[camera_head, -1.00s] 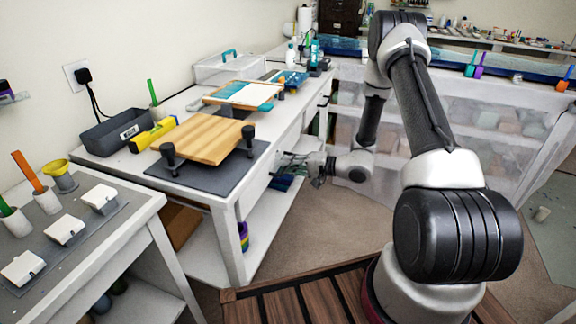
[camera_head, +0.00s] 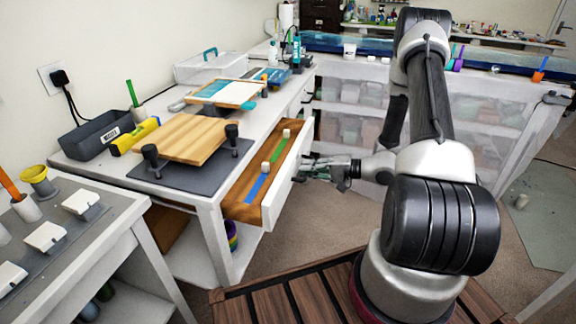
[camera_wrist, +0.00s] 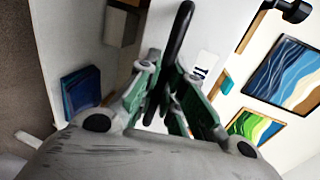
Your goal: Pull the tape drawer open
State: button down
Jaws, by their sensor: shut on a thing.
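The tape drawer (camera_head: 287,178) stands pulled out from under the white workbench (camera_head: 207,202). It has a white front and a wooden inside. In it lie a blue strip (camera_head: 257,188) and a green strip (camera_head: 280,150), each with a small pale roll-like piece at its far end. My gripper (camera_head: 303,169) is at the outer face of the drawer front. In the wrist view, my gripper (camera_wrist: 168,92) is shut on the black drawer handle (camera_wrist: 181,32), which runs up from between its fingers. The fingertips' exact contact is partly hidden.
On the bench are a wooden board (camera_head: 182,139) on a grey mat with black clamps, a yellow level (camera_head: 136,136) and a grey bin (camera_head: 97,135). A side table (camera_head: 112,215) with white blocks stands at left. Carpet (camera_head: 297,225) is clear below the drawer.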

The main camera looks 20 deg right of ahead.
jog(key=f+v, duration=0.3)
jog(key=v, duration=1.2)
jog(key=shift+s+d, duration=0.25)
jog(key=shift+d, duration=0.15)
jog(key=shift+f, duration=0.1)
jog(key=c, duration=1.5)
grip_release()
jog(key=v, duration=1.2)
